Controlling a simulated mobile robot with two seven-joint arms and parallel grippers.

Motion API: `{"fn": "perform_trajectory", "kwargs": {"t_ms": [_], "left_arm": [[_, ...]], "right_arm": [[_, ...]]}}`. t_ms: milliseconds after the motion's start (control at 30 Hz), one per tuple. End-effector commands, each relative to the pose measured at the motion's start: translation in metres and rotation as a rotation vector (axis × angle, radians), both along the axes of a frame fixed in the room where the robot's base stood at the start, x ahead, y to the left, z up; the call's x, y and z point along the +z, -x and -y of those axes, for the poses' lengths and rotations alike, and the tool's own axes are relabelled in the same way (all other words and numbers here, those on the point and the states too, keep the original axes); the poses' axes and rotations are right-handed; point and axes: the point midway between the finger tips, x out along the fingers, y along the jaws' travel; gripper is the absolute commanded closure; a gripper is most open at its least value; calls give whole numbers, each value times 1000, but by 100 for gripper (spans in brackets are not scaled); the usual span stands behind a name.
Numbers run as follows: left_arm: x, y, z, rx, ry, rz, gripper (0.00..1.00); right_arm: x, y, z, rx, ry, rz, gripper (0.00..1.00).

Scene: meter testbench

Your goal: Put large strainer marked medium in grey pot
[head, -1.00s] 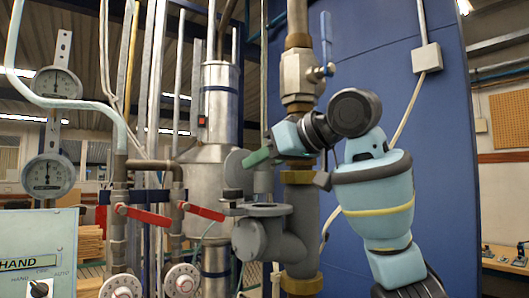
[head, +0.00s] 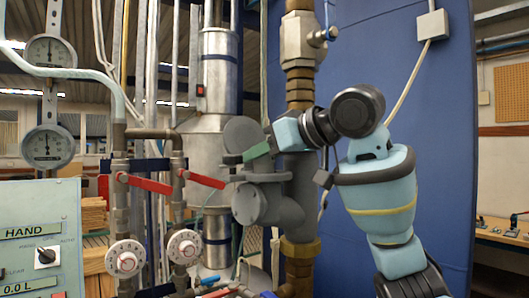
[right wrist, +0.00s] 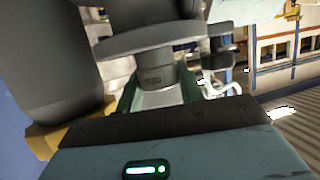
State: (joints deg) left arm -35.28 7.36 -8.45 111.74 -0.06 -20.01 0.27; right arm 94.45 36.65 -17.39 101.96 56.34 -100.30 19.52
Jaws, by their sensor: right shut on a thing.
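The grey pot (head: 285,207) is part of the vertical pipe, with a flat rim and a round side flange. My right gripper (head: 248,156) is just above its rim. In the right wrist view my right gripper (right wrist: 155,98) is shut on a short grey cylinder with a small label, the strainer (right wrist: 152,76); the label is too small to read. The pot's rim (right wrist: 165,42) shows close to the strainer there. I cannot tell how far the strainer reaches into the pot. In the head view my gripper mostly hides the strainer. My left gripper is out of view.
A round grey disc (head: 243,133) stands behind my right gripper. Red-handled valves (head: 150,184), dials (head: 125,258) and gauges (head: 48,147) are on the left. A control panel (head: 40,238) is at the lower left. A blue wall (head: 430,150) is behind my right arm.

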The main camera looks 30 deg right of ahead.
Motion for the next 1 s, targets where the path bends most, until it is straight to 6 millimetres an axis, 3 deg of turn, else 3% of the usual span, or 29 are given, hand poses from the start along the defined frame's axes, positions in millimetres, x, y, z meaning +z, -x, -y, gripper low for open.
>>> {"fn": "perform_trajectory", "kwargs": {"t_ms": [767, 800, 1000], "left_arm": [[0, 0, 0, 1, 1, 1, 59], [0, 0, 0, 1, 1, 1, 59], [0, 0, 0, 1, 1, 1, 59]], "right_arm": [[-11, 0, 0, -1, -1, 1, 87], [-11, 0, 0, -1, -1, 1, 62], [-11, 0, 0, -1, 0, 1, 38]]}}
